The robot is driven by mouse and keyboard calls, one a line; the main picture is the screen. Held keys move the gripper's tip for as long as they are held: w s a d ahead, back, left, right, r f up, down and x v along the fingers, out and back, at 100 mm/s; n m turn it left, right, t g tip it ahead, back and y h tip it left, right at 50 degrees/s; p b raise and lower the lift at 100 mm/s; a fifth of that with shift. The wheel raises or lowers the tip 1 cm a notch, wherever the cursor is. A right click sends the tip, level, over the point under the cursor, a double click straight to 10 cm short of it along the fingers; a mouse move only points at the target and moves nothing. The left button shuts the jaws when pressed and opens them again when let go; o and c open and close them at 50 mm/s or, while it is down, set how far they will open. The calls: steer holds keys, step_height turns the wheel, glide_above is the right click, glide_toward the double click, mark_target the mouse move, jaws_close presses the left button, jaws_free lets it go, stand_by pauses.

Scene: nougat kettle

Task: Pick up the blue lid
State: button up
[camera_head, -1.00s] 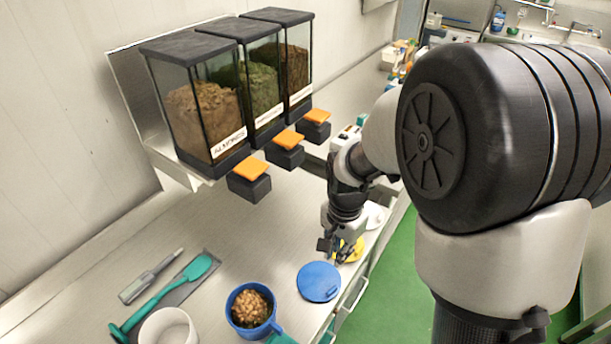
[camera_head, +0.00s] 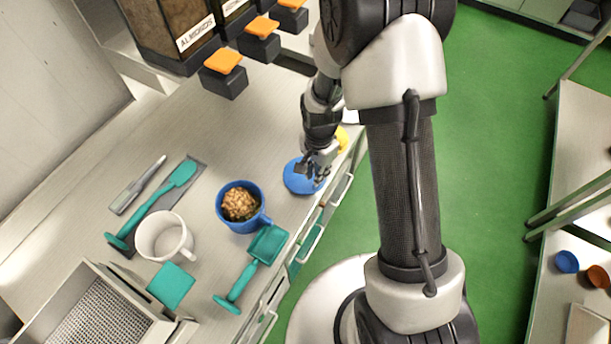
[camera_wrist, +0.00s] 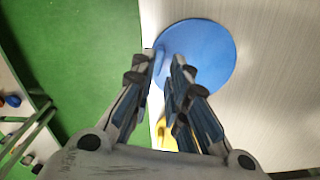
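The blue lid (camera_head: 293,178) lies flat near the front edge of the counter, to the right of the blue cup. My gripper (camera_head: 315,172) is over the right part of the lid and hides some of it. In the wrist view the lid (camera_wrist: 208,58) is a blue disc beyond the fingertips. There my gripper (camera_wrist: 165,62) has its two fingers apart, with the tips over the lid's left side. A darker blue patch shows between the tips; I cannot tell whether it is a handle. Contact with the lid is not clear.
The blue cup (camera_head: 226,207) with nuts stands left of the lid. A white mug (camera_head: 160,238) and a teal scoop (camera_head: 262,250) are nearby. A yellow object (camera_head: 342,139) lies behind my gripper. Food dispensers (camera_head: 160,30) stand at the back. Green floor (camera_head: 480,170) lies right of the counter.

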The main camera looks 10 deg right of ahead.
steer(key=f, duration=0.1)
steer(key=f+b, duration=0.1)
steer(key=f, duration=0.3)
steer(key=shift+s+a+f, duration=0.15)
steer(key=shift+s+a, duration=0.05)
steer(key=shift+a, duration=0.05)
jaws_close()
